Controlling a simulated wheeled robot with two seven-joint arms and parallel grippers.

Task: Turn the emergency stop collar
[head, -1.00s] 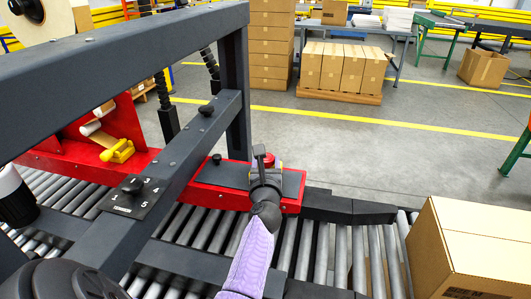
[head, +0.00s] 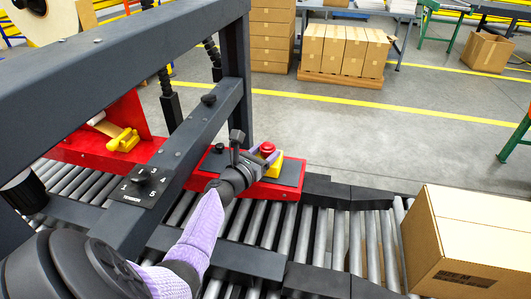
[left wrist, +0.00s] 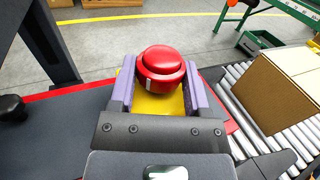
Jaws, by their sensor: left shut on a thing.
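The emergency stop has a red mushroom button (head: 267,147) on a yellow box (head: 275,166), set on the red and grey side plate of the machine. In the left wrist view the red button (left wrist: 163,62) stands between the two purple fingers, with the yellow box (left wrist: 160,106) below it. My left gripper (head: 264,156) has one finger on each side of the button and is shut on the emergency stop. My right gripper is not in view.
A dark frame beam (head: 120,45) and post (head: 236,80) stand left of and behind the stop. A plate with a numbered knob (head: 142,180) sits on the lower beam.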

